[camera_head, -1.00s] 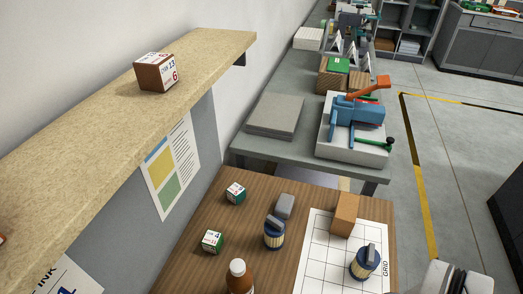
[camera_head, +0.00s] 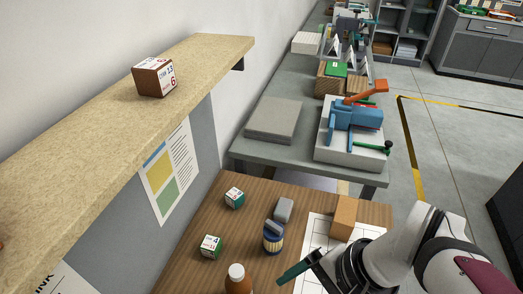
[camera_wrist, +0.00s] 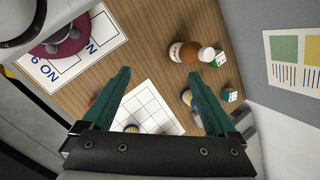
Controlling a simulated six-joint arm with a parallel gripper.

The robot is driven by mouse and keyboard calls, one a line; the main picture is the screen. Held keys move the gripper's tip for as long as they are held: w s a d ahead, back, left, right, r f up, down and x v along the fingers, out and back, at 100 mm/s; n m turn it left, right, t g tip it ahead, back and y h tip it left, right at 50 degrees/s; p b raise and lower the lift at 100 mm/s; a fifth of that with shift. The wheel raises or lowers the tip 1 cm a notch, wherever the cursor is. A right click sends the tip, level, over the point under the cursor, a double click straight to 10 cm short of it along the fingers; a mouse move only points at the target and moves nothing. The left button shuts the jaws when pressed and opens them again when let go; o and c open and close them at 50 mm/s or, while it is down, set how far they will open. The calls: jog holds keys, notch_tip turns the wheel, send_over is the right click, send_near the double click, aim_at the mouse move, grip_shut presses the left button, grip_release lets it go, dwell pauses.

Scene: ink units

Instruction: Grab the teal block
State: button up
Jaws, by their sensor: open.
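Two small teal-green cubes with white printed faces stand on the wooden table. The farther cube (camera_head: 235,198) looks more teal, and the nearer cube (camera_head: 211,246) looks greener; I cannot tell for certain which is the teal block. In the wrist view the cubes appear right of my fingers, one beside the bottle (camera_wrist: 219,60) and the other lower (camera_wrist: 229,95). My gripper (camera_wrist: 160,76) is open and empty above the table, its green fingers spread apart. In the head view my gripper (camera_head: 292,273) is right of both cubes and touches neither.
A brown bottle (camera_head: 237,281) and a blue-and-cream stamp (camera_head: 273,237) stand near the cubes. A grey block (camera_head: 284,209) and an orange-brown block (camera_head: 344,217) stand farther back. The grid sheet (camera_head: 316,229) lies partly under my arm. A shelf (camera_head: 110,110) bearing a brown cube (camera_head: 153,77) overhangs the left.

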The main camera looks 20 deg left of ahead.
jog(key=w+a+m+y, duration=0.5)
jog(key=w+a, duration=0.8)
jog(key=w, duration=0.2)
jog(key=m+t+y, duration=0.3)
jog(key=m+t, duration=0.2)
jog(key=m, duration=0.5)
send_over(236, 195)
jog(key=s+d, duration=0.2)
jog(key=d, duration=0.1)
notch_tip(236, 195, down, 13)
jog(key=shift+m+t, duration=0.3)
jog(key=f, duration=0.8)
jog(key=shift+w+d, duration=0.1)
jog(key=shift+w, duration=0.3)
jog(key=shift+x, duration=1.5)
jog(key=shift+r, duration=0.15)
jog(key=c, duration=1.5)
jog(key=shift+o, duration=0.2)
jog(key=shift+r, duration=0.1)
